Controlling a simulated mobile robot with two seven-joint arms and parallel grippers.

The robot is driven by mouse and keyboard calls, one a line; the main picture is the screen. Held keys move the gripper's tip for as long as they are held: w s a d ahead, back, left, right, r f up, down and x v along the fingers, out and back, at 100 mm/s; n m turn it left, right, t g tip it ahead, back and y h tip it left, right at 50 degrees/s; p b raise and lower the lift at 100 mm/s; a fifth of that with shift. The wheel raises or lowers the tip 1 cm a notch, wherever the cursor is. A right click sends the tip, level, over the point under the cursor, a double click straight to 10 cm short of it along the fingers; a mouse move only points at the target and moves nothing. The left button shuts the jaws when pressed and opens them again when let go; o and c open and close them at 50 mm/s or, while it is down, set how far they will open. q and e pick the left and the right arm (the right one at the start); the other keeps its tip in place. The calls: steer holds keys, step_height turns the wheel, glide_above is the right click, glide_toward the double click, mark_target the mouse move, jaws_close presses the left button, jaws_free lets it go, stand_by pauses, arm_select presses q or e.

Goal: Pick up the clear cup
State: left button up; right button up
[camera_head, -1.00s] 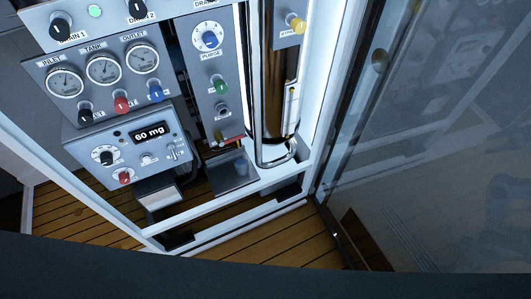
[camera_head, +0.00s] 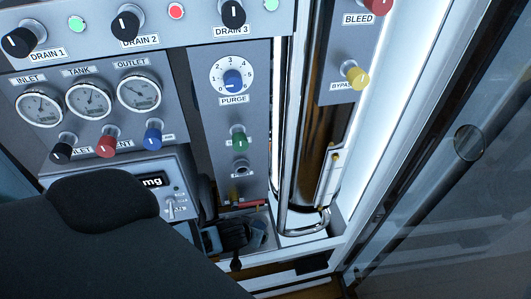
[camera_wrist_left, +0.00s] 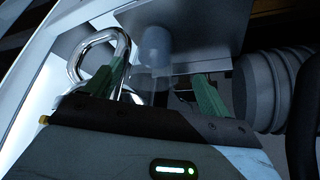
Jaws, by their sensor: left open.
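The clear cup (camera_wrist_left: 152,82) shows faintly in the left wrist view as a see-through shape in front of a dark plate, roughly between my finger tips. A bluish-grey round spout or rod end (camera_wrist_left: 155,44) is just beyond it. My left gripper (camera_wrist_left: 163,78) is open, with its two green fingers apart on either side of the cup. I cannot tell whether they touch it. In the head view my left gripper (camera_head: 240,235) is low at the panel's bottom, below the purge column; the cup is hard to make out there. My right gripper is not in view.
A bent chrome tube (camera_wrist_left: 102,48) lies close to the left finger, and a ribbed grey cylinder (camera_wrist_left: 270,92) stands to the right. The panel has a purge dial (camera_head: 232,78), gauges (camera_head: 88,97) and knobs. A glass door (camera_head: 455,200) is at the right.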

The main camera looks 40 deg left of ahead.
arm_select(q)
steer(key=x, duration=0.2)
steer(key=shift+f+b, duration=0.3)
steer(key=shift+b, duration=0.1)
steer(key=shift+w+d+b+x, duration=0.15)
steer(key=shift+b+x, duration=0.25)
steer(key=shift+x, duration=0.65)
steer(key=shift+w+d+b+x, duration=0.15)
steer(key=shift+b+x, duration=0.2)
steer(key=shift+x, duration=0.75)
steer(key=shift+w+a+f, duration=0.1)
steer(key=shift+w+f, duration=0.15)
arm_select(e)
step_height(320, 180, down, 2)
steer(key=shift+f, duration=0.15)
arm_select(q)
steer(key=shift+c, duration=0.3)
steer(key=c, duration=1.1)
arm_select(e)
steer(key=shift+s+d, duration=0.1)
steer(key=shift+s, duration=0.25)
